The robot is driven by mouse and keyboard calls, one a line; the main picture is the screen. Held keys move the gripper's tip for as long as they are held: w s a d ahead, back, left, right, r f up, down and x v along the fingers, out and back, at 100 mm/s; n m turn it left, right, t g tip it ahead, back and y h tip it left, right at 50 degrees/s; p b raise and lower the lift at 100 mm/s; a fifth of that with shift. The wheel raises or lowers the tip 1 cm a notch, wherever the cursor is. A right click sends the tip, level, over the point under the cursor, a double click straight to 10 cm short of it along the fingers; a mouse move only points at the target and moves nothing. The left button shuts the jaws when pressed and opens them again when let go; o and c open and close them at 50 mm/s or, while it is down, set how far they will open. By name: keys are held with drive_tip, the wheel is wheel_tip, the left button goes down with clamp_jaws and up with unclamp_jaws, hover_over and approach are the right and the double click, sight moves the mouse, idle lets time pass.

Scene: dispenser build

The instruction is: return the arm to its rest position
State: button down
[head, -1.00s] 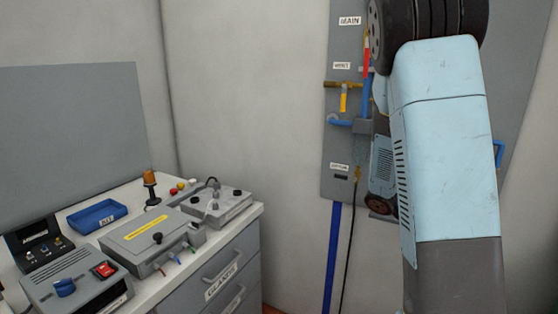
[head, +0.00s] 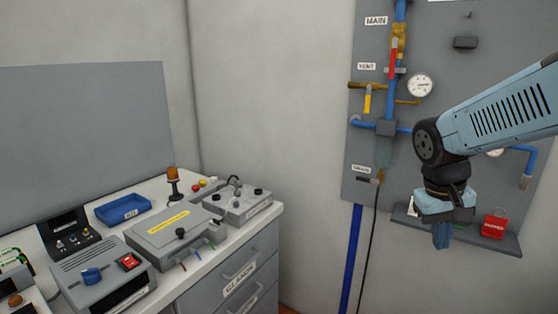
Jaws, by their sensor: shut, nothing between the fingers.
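My gripper (head: 442,236) hangs at the end of my light blue and black arm at the right of the head view. It points down, with its fingers together and nothing between them. It shows in front of the grey wall panel (head: 475,130) and its small shelf, apart from the bench at the left. I cannot tell how far it is from the panel.
The panel carries blue pipes, a gauge (head: 420,85), a red-handled valve (head: 394,58) and a yellow-handled valve (head: 367,100). A red padlock or tag (head: 493,224) is on the shelf (head: 512,242). The bench holds grey boxes (head: 175,235) and a blue tray (head: 123,210).

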drive_tip(key=s+a+r+t+y, duration=0.2)
drive_tip(key=s+a+r+t, duration=0.1)
drive_tip(key=a+r+t, duration=0.2)
drive_tip(key=a+r, duration=0.2)
drive_tip(key=a, duration=0.2)
drive_tip(key=shift+s+r+n+y, duration=0.15)
drive_tip(key=shift+s+n+y, duration=0.15)
drive_tip(key=shift+n, duration=0.1)
drive_tip(key=shift+d, duration=0.1)
idle(0.5)
